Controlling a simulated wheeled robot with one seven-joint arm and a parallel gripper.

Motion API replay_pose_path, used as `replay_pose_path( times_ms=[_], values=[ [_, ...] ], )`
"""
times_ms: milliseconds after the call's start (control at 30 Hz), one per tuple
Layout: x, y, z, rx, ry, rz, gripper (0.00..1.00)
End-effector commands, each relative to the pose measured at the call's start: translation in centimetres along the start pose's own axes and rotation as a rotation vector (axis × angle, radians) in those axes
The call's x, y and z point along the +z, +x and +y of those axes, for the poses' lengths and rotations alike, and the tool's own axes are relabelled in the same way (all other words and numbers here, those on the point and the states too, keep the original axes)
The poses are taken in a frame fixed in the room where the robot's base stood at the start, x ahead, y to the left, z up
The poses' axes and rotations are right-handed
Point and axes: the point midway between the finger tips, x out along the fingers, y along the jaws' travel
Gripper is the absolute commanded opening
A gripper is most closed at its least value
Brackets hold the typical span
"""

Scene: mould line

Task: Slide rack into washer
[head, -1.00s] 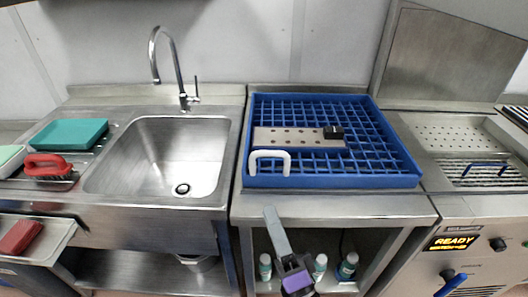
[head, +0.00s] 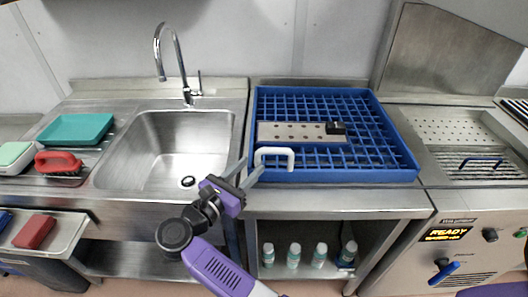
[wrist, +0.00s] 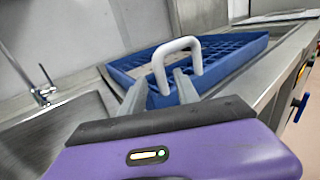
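The blue rack (head: 400,172) lies flat on the steel table between the sink and the washer. It holds a perforated metal plate (head: 290,132) with a black block at its right end. A white loop handle (head: 275,151) stands at the rack's front left. My gripper (head: 247,170) is just left of the handle, with its fingers apart. In the wrist view, my gripper (wrist: 160,92) points at the white handle (wrist: 174,44), and no grasp on it is visible. The washer (head: 470,240) on the right has a display reading READY.
The sink (head: 170,150) with its tap is left of the rack. A teal tray (head: 76,128) and a red-handled brush (head: 58,162) lie on the drainboard. Several bottles (head: 293,255) stand on the shelf below. The bay at the right has a perforated floor (head: 450,132).

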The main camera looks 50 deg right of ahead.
Motion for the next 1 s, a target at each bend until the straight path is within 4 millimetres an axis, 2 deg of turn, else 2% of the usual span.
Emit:
replay_pose_path(
  times_ms=[300, 433, 600, 833, 867, 1000],
  values=[
    [0.3, 4.8, -0.1, -0.004, -0.002, -0.001, 0.38],
    [0.2, 6.3, -0.1, -0.002, -0.002, -0.002, 0.38],
    [0.1, 7.2, -0.1, 0.0, -0.002, -0.002, 0.38],
    [0.1, 7.2, 0.0, 0.001, -0.002, -0.002, 0.38],
    [0.1, 7.2, 0.0, 0.001, -0.002, -0.002, 0.36],
    [0.1, 7.2, 0.0, 0.001, -0.002, -0.003, 0.08]
  ],
)
